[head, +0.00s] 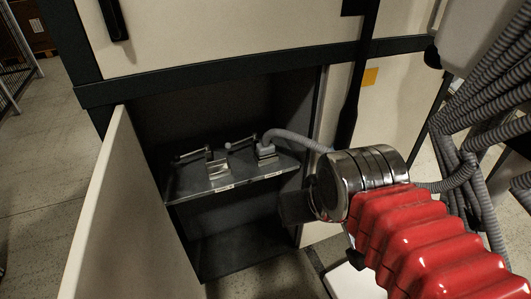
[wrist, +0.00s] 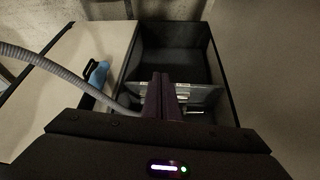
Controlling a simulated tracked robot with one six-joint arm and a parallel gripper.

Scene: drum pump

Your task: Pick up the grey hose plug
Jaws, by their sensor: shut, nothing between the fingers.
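The grey hose (head: 300,140) arches over the right side of the cabinet shelf. Its plug end (head: 266,139) bends down to the right-hand metal socket block (head: 266,152); whether it is seated cannot be told. My gripper (head: 294,207) is in front of the cabinet opening, below and to the right of the plug, and apart from it. In the wrist view, my gripper's dark fingers (wrist: 164,80) are together and empty, and partly cover the shelf. The hose (wrist: 50,66) also shows on the left there; its plug end is not clearly visible.
The metal shelf (head: 190,190) also carries a left socket block (head: 217,167) with a lever clamp (head: 190,155). The open cabinet door (head: 110,215) bounds the left side. In the wrist view, a blue object (wrist: 98,75) lies by a black handle. Below the shelf is an empty space.

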